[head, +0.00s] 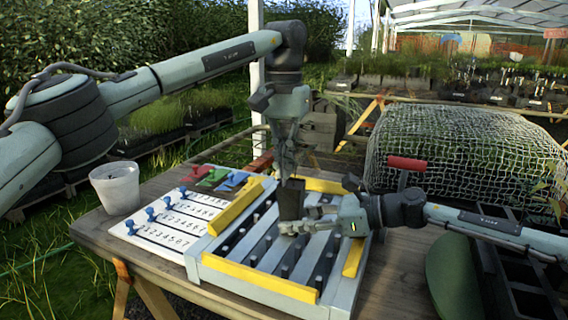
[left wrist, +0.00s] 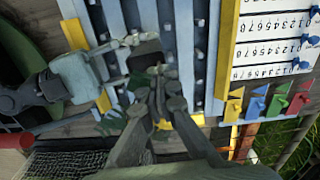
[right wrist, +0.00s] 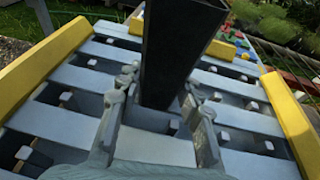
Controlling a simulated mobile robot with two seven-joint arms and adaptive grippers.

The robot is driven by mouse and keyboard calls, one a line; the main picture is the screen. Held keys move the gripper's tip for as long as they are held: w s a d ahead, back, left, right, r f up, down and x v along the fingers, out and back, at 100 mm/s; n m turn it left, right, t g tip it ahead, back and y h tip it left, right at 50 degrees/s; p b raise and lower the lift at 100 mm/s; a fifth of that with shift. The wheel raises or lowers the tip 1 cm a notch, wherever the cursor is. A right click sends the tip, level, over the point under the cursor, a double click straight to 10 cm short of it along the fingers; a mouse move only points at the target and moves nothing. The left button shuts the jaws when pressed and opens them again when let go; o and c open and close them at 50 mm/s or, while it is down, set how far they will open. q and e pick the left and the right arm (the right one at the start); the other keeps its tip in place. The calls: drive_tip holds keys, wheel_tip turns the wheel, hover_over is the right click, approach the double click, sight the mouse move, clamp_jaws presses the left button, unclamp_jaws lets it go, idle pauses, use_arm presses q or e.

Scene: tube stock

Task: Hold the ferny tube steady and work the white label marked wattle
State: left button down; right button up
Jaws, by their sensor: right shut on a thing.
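A dark, tall tube (head: 291,200) stands upright over the slatted rack (head: 262,285). My right gripper (head: 308,226) is shut on it from the right; in the right wrist view the dark tube (right wrist: 178,50) rises between the fingers (right wrist: 155,100). My left gripper (head: 285,178) points down just above the tube's top. In the left wrist view its fingertips (left wrist: 157,82) are close together beside the tube's dark mouth (left wrist: 146,52), with bits of green around them. I cannot tell whether they hold anything. I see no white label or wattle marking.
A white numbered board (head: 165,240) with blue pegs and red, green and blue markers lies left of the rack. A white cup (head: 116,188) stands at the table's left. A red-handled tool (head: 407,164) stands behind my right arm. A netted mound (head: 465,160) is at the back right.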

use_arm(q)
drive_tip(key=shift+f, duration=0.25)
drive_tip(key=c, duration=1.6)
unclamp_jaws()
drive_tip(key=shift+c, duration=0.2)
wheel_tip(320, 180, up, 12)
drive_tip(key=shift+r, duration=0.1)
use_arm(e)
drive_tip(key=o, duration=1)
drive_tip(key=shift+c, duration=0.2)
